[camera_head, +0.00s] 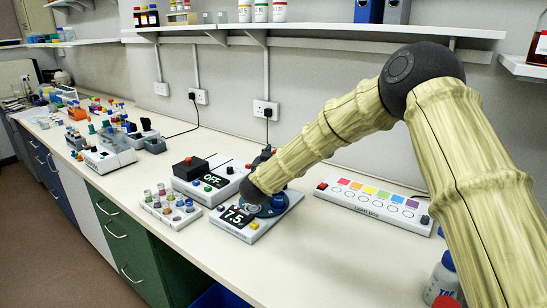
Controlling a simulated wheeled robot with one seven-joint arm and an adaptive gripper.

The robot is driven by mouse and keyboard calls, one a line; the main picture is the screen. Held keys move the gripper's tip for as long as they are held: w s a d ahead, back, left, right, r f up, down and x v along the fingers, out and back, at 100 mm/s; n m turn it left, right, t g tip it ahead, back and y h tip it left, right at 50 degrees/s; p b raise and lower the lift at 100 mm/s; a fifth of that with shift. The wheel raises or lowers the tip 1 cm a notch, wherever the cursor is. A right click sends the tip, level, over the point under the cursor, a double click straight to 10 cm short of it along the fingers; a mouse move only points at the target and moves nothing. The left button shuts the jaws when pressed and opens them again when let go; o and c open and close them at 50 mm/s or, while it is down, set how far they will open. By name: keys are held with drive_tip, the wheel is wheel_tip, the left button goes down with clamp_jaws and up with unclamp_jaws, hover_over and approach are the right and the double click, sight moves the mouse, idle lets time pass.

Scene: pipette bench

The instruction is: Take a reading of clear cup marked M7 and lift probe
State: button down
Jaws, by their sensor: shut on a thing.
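A white meter (256,229) on the bench has a dark display (236,217) that reads 7.5. My gripper (266,209) is low over the back of this meter. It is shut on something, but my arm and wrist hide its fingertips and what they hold. A blue part (280,201) shows just right of my gripper. A white rack (157,210) left of the meter holds several small clear cups (178,203) with coloured contents. No M7 mark can be read at this size. I cannot make out the probe.
A white device (195,195) with a display reading OFF stands behind the rack and meter. A white light box (370,210) with coloured squares lies to the right. A blue-capped bottle (443,278) stands at the front right. The bench before the light box is clear.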

drive_tip(key=c, duration=1.3)
unclamp_jaws()
drive_tip(key=shift+w+d+r, duration=0.1)
drive_tip(key=shift+d+r, duration=0.15)
drive_tip(key=shift+r, duration=0.05)
drive_tip(key=shift+d, duration=0.15)
drive_tip(key=shift+a+f, duration=0.1)
drive_tip(key=shift+a, duration=0.2)
drive_tip(key=shift+s, duration=0.25)
drive_tip(key=shift+v, duration=5.8)
